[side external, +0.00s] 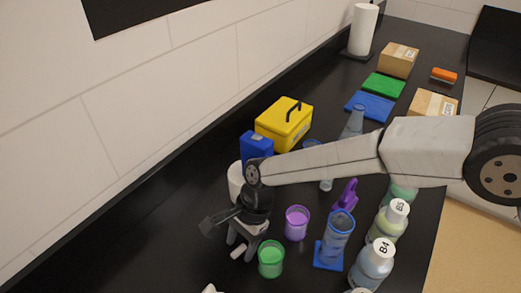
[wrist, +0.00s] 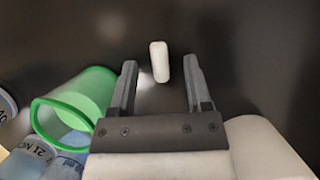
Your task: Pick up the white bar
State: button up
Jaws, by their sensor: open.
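The white bar (wrist: 159,62) is a small white rounded stick lying on the black bench. In the wrist view it lies just past and between the fingertips, nearer the left finger. It also shows in the side view (side external: 238,253), below my gripper. My gripper (wrist: 160,68) is open and empty, with its two fingers apart. In the side view my gripper (side external: 243,238) points down over the bench, close above the bar. I cannot tell the exact height of the fingertips over the bench.
A green beaker (side external: 271,259) stands right of my gripper, and close left of the fingers in the wrist view (wrist: 80,100). A purple beaker (side external: 297,223), a blue cylinder (side external: 338,235) and labelled bottles (side external: 373,262) stand further right. A yellow box (side external: 284,122) is behind. Bare bench lies left.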

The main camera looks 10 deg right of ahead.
dwell(0.4)
grip_shut()
jog(key=shift+r, duration=0.1)
jog(key=shift+r, duration=0.75)
jog(key=s+d+r, duration=0.1)
jog(key=r, duration=0.1)
jog(key=s+d+r, duration=0.1)
jog(key=r, duration=0.2)
jog(key=s+d+r, duration=0.1)
jog(key=r, duration=0.1)
jog(key=shift+s+d+r, duration=0.25)
jog(key=shift+s+r, duration=0.05)
jog(key=shift+s, duration=0.05)
jog(key=s+d+r, duration=0.3)
jog(key=s+d, duration=0.3)
jog(key=shift+s+r, duration=0.25)
jog(key=shift+r, duration=0.1)
